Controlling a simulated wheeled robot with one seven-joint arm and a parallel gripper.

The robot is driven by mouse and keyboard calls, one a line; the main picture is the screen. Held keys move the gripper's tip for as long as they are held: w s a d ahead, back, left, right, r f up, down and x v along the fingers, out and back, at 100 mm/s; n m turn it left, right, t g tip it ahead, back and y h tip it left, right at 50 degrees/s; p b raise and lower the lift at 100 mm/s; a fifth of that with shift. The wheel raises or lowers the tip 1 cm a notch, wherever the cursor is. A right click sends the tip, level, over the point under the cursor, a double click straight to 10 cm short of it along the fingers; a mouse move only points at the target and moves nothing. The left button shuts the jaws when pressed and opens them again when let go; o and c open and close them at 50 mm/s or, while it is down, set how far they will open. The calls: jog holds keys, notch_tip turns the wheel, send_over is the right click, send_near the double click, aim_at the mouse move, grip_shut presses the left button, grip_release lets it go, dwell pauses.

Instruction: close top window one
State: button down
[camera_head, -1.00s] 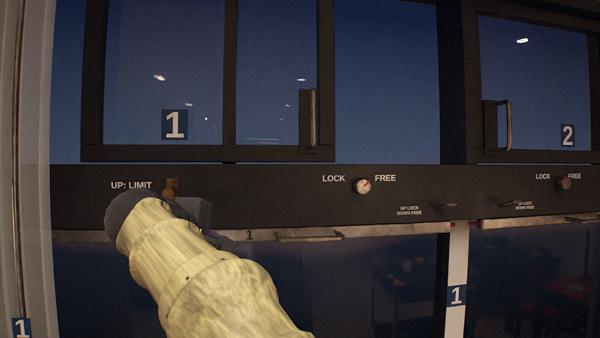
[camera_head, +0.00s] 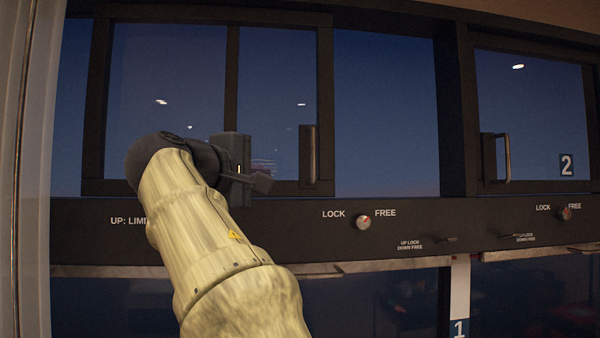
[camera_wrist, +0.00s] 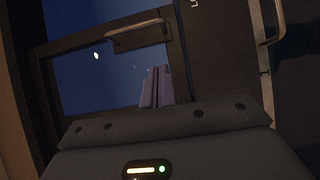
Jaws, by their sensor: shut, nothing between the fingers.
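Top window one (camera_head: 170,75) is a dark-framed sash at the upper left, with its upright metal handle (camera_head: 310,155) on its right edge. To the sash's right is a wide blue area; I cannot tell if it is glass or a gap. My gripper (camera_head: 264,184) is shut and empty, in front of the sash's lower part, left of the handle and apart from it. In the wrist view, the handle (camera_wrist: 138,36) shows on the frame beyond my gripper's fingers (camera_wrist: 155,88).
A dark rail with a LOCK/FREE knob (camera_head: 363,222) runs below the window. A lower handle (camera_head: 310,270) sits beneath the rail. Top window two (camera_head: 530,110), with its own handle (camera_head: 502,158), is at the right behind a dark post (camera_head: 455,100).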

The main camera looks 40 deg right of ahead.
jog(key=w+d+p, duration=0.2)
jog(key=d+p, duration=0.2)
jog(key=d, duration=0.6)
jog(key=shift+d+p, duration=0.4)
jog(key=shift+d, duration=0.1)
